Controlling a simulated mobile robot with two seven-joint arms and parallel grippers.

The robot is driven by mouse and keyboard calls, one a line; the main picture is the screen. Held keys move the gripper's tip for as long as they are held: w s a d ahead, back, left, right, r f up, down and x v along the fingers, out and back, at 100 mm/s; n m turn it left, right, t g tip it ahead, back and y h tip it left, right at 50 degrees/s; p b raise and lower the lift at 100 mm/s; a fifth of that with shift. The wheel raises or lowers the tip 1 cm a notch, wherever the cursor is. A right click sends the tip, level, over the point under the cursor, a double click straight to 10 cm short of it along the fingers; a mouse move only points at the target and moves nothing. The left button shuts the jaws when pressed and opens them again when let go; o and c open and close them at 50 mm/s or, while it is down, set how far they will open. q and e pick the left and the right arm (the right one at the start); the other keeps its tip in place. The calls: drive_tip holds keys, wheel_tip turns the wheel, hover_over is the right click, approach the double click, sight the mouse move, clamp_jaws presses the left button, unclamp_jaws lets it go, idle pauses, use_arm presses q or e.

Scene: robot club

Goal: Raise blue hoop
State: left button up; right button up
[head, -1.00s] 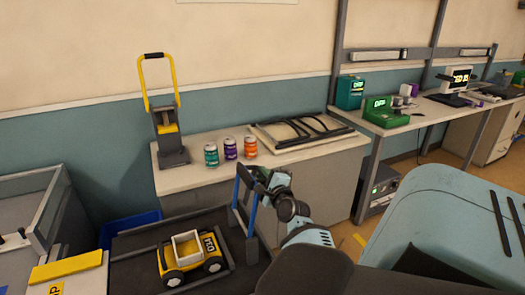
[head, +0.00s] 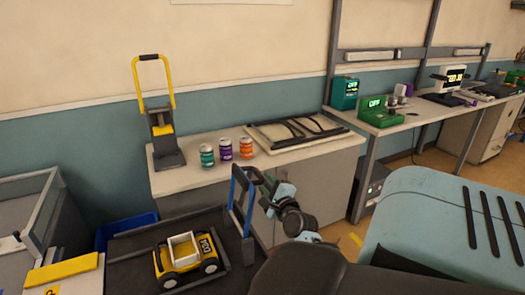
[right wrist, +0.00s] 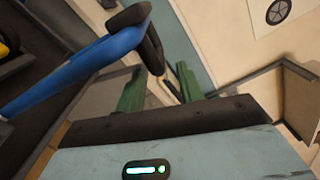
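The blue hoop (head: 234,204) stands upright at the right side of the dark cart, with blue side posts and a black crossbar on top. In the right wrist view a blue post (right wrist: 75,62) runs up to the black crossbar (right wrist: 149,42). My right gripper (head: 270,184) is just right of the crossbar in the head view. In the right wrist view its green fingers (right wrist: 160,90) are apart, with the crossbar's end just beyond them; whether they touch it I cannot tell. My left gripper is not in view.
A yellow toy truck (head: 184,260) sits on the dark cart (head: 130,240). Behind is a counter (head: 190,182) with several cans (head: 225,150), a yellow-handled stand (head: 165,130) and a framed panel (head: 295,132). A blue bin (head: 125,229) is at the left.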

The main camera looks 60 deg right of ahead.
drive_tip(key=shift+v, duration=1.1)
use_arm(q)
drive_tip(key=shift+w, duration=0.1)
